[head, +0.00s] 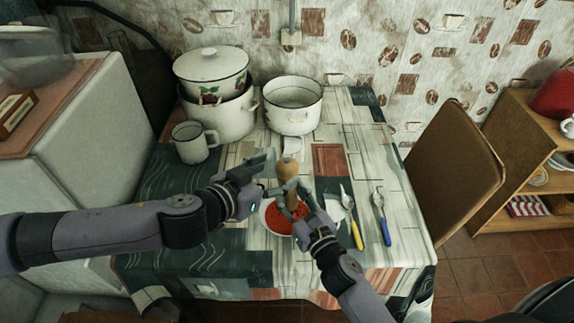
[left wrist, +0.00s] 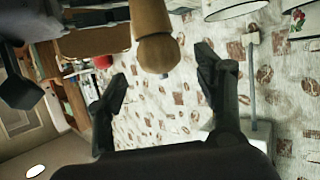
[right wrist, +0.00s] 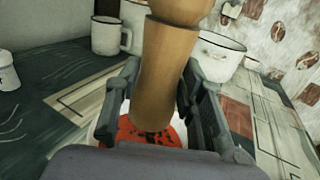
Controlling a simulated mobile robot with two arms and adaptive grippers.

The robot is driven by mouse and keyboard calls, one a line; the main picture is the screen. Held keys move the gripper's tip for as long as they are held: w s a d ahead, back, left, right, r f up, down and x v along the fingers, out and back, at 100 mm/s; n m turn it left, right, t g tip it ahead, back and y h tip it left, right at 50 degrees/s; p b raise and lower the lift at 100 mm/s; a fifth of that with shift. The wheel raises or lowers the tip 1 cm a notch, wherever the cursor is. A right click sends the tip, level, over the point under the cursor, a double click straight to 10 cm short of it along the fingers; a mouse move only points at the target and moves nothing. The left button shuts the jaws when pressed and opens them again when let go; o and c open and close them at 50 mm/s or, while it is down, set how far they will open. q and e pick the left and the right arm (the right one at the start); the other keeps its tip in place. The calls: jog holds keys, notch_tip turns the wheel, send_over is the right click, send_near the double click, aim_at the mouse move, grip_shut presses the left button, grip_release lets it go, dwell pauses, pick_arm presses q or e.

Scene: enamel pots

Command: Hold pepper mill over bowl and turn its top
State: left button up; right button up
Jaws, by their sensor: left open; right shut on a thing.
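The wooden pepper mill (head: 289,170) stands upright above a white bowl of red food (head: 277,217). My right gripper (head: 289,192) is shut on the mill's lower body, and the right wrist view shows the mill (right wrist: 160,85) between its fingers. Dark specks show on the red food (right wrist: 140,130) below. My left gripper (head: 262,178) is open, just left of the mill's top. In the left wrist view, the mill's rounded top (left wrist: 157,52) lies between and beyond the open fingers (left wrist: 165,82), apart from them. The bowl is partly hidden by my grippers.
A white mug (head: 190,145), stacked enamel pots (head: 222,115) and another pot (head: 293,105) stand at the back of the table. A yellow-handled utensil (head: 356,232) and a blue-handled utensil (head: 384,228) lie at right. A chair (head: 455,165) stands beyond the table's right edge.

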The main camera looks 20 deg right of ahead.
aim_at(280, 170)
pick_arm(q)
jog(key=shift+x, duration=2.7)
jog(key=shift+c, duration=0.2)
jog(key=c, duration=1.1)
jog(key=shift+w+f+g, duration=0.1)
jog(key=shift+f+g, duration=0.05)
jog(key=shift+g, duration=0.15)
